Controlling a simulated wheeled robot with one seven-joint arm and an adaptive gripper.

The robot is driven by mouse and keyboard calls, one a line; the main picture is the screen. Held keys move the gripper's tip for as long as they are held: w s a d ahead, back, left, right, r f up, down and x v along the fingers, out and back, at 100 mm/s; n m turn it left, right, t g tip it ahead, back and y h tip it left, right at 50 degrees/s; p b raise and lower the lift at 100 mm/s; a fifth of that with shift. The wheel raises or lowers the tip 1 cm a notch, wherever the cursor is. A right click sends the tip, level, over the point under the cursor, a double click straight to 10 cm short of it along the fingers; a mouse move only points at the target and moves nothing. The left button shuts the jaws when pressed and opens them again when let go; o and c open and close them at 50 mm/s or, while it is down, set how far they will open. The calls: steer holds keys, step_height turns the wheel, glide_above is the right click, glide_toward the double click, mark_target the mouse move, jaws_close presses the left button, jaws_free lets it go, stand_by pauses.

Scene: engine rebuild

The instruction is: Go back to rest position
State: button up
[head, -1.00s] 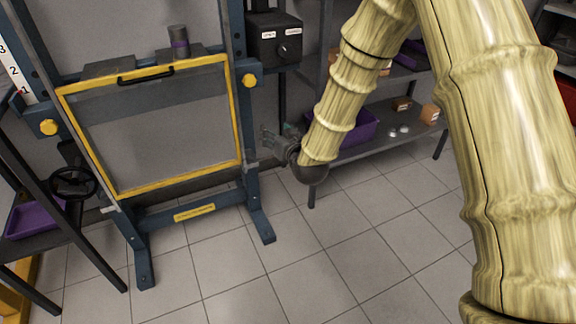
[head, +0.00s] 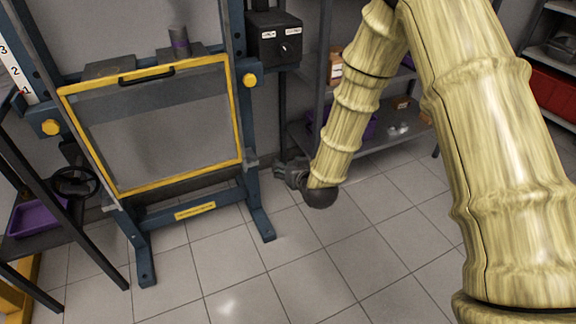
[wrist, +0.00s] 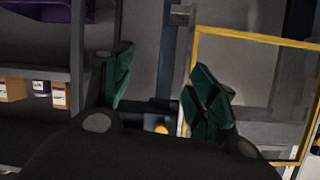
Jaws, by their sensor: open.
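My gripper (head: 285,172) shows in the head view at the end of my arm, right of the press frame's right leg and in front of the shelf unit. It is partly hidden behind my wrist. In the wrist view its two green-padded fingers (wrist: 160,100) stand apart with nothing between them. The press with a yellow-edged clear guard (head: 240,120) stands to the left of my gripper, apart from it.
A grey shelf unit (head: 385,150) with a purple bin (head: 369,128) and small boxes stands behind my arm. A black handwheel (head: 75,182) and a purple tray (head: 36,217) are at the left. A red bin (head: 552,92) sits at the right. The tiled floor (head: 300,260) in front is clear.

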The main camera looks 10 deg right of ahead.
stand_by(0.3)
steer(key=s+d+f+m+g+h, duration=0.1)
steer(key=s+d+f+g, duration=0.35)
steer(key=s+f, duration=0.8)
steer(key=s+d+f+g+h, duration=0.1)
steer(key=s+d+f+g, duration=0.35)
steer(key=s+f, duration=0.85)
steer(key=s+d+f+g+h, duration=0.1)
steer(key=s+d+g, duration=0.15)
steer(key=s, duration=0.85)
steer(key=s+d+g, duration=0.1)
steer(key=s+d, duration=0.2)
steer(key=s, duration=0.7)
step_height(320, 180, up, 18)
steer(key=p, duration=1.8)
steer(key=shift+a+r+h, duration=0.2)
steer(key=shift+a+h, duration=0.05)
steer(key=shift+h, duration=0.05)
steer(key=shift+s, duration=0.1)
